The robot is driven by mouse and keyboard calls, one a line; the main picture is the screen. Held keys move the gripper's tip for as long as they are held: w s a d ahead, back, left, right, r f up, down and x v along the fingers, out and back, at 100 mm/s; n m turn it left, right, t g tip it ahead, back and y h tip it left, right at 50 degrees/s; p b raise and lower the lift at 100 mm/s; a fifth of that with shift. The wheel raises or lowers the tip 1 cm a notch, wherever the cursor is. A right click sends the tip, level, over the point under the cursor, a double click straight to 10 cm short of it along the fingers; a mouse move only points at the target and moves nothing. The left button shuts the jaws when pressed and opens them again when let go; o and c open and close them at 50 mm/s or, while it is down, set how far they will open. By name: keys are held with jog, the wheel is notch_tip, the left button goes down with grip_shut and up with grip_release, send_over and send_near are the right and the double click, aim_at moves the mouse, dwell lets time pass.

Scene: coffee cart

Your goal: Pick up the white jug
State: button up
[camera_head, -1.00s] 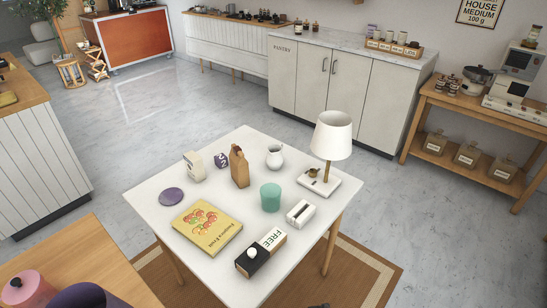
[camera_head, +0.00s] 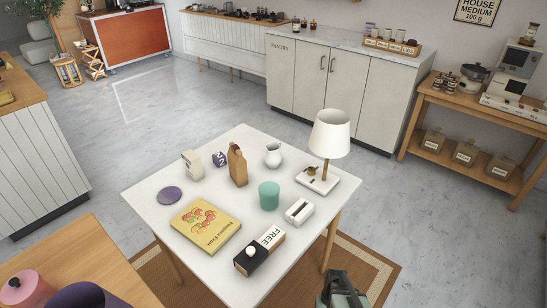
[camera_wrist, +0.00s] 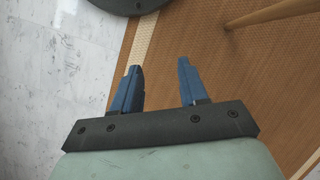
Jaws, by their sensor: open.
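The white jug (camera_head: 273,155) stands upright near the far edge of the white table (camera_head: 150,196), between a brown wooden piece and the lamp. My gripper (camera_head: 341,290) shows at the bottom of the head view, in front of the table's near right side and well apart from the jug. In the wrist view my gripper (camera_wrist: 160,78) is open, with two blue fingers spread and nothing between them. The jug is not in the wrist view.
Around the jug are a lamp (camera_head: 330,134), a brown wooden piece (camera_head: 237,165) and a green cup (camera_head: 269,196). A yellow book (camera_head: 206,226), a black and white box (camera_head: 260,250) and a white slotted box (camera_head: 299,211) lie nearer. Below the gripper is a woven rug (camera_wrist: 225,60).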

jog(key=w+d+r+m+t, duration=0.3)
jog(key=w+d+r, duration=0.1)
jog(key=w+d, duration=0.8)
jog(key=w+d+r+m+t, duration=0.2)
jog(key=w+d+r, duration=0.1)
jog(key=w+d, duration=0.9)
jog(key=w+d+r+m+t+h, duration=0.15)
jog(key=w+d+r, duration=0.25)
jog(key=d+r, duration=0.75)
jog(key=w+d+r+t+h, duration=0.1)
jog(key=w+d+r+t, duration=0.15)
jog(key=d+r, duration=0.85)
jog(key=w+a+r+n+g+h, duration=0.1)
jog(key=w+a+r+n, duration=0.45)
jog(key=w+r, duration=0.75)
jog(key=w+a+r+n+h, duration=0.1)
jog(key=w+a+r, duration=0.3)
jog(key=a+r, duration=0.65)
jog(key=w+a+r+n+h, duration=0.1)
jog(key=w+a+r, duration=0.2)
jog(key=a+r, duration=0.7)
jog(key=m+g+y, duration=0.4)
send_over(279, 145)
jog(key=w, duration=0.5)
notch_tip(279, 145, down, 11)
jog(key=f, duration=1.3)
jog(key=shift+s+d+f, duration=0.2)
jog(key=shift+s+f, duration=0.1)
jog(key=shift+s, duration=0.1)
